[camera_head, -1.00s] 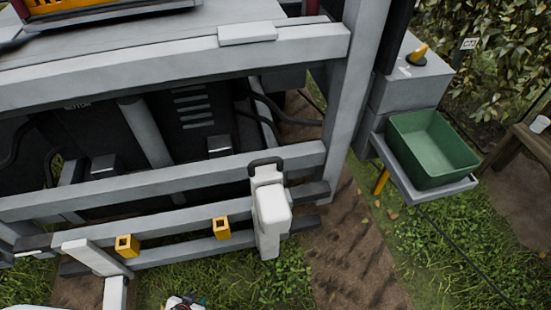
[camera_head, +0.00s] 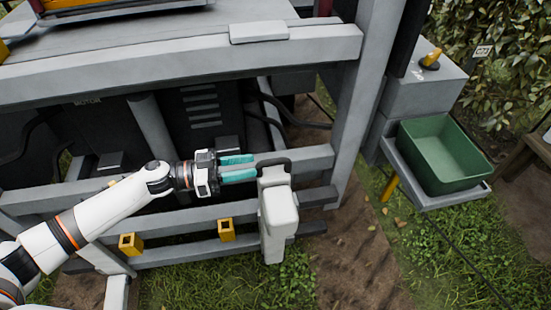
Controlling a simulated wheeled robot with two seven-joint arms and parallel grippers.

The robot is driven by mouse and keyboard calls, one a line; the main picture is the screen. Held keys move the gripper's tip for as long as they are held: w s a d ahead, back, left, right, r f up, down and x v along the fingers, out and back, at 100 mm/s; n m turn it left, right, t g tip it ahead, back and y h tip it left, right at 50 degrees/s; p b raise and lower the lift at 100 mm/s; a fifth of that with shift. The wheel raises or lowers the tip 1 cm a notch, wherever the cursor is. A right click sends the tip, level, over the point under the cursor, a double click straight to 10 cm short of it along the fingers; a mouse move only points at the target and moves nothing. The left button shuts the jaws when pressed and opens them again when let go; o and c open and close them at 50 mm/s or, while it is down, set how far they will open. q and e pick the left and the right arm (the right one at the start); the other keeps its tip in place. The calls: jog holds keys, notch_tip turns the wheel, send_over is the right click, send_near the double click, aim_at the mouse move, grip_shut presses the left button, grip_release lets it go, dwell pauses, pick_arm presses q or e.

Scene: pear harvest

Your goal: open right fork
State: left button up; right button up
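The right fork appears to be the light grey upright block (camera_head: 279,212) on the front rails, with a dark loop handle (camera_head: 273,162) on top. My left gripper (camera_head: 239,168) reaches in from the left, with its two teal fingers pointing right at the handle. The fingers are parted with a gap between them, and nothing shows in the gap. The fingertips are just left of the handle and look close to it; I cannot tell whether they touch. A pale upright (camera_head: 103,257) at the left of the rails is partly covered by my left arm. My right gripper is not in view.
Grey rails (camera_head: 180,221) with yellow square sockets (camera_head: 226,230) run below my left arm. A thick frame post (camera_head: 361,100) stands to the right of the handle. A green bin (camera_head: 441,155) sits on a shelf at the right. Grass and soil lie in front.

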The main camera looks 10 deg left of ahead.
aim_at(267, 163)
pick_arm(q)
jog(key=x, duration=0.7)
jog(key=shift+w+d+p, duration=0.15)
jog(key=shift+d+p, duration=0.2)
jog(key=shift+p, duration=0.05)
jog(key=shift+c, duration=0.4)
grip_shut()
